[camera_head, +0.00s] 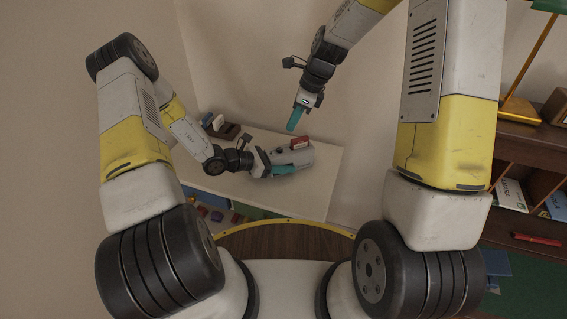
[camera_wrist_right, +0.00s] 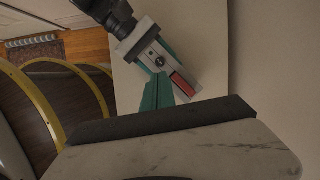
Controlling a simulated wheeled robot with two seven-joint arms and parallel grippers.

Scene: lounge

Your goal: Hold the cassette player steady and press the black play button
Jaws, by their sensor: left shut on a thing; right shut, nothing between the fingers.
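The cassette player (camera_head: 302,156) is a grey box on the white tabletop (camera_head: 240,188). A red part (camera_head: 299,143) shows along its far side. My left gripper (camera_head: 286,170) is shut on the player, with its teal fingers at the near side. My right gripper (camera_head: 295,118) is shut and empty, hanging above and behind the player, its teal fingers pointing down and apart from it. In the right wrist view the player (camera_wrist_right: 159,55) lies past the shut teal fingers (camera_wrist_right: 157,92), with the red part (camera_wrist_right: 182,84) close to them. The black play button cannot be made out.
Small blue and brown items (camera_head: 218,125) stand at the back left of the tabletop. Coloured things sit on a shelf below its front edge. A wooden shelf with books (camera_head: 510,194) and a red object (camera_head: 537,239) is at the right. The tabletop's right part is clear.

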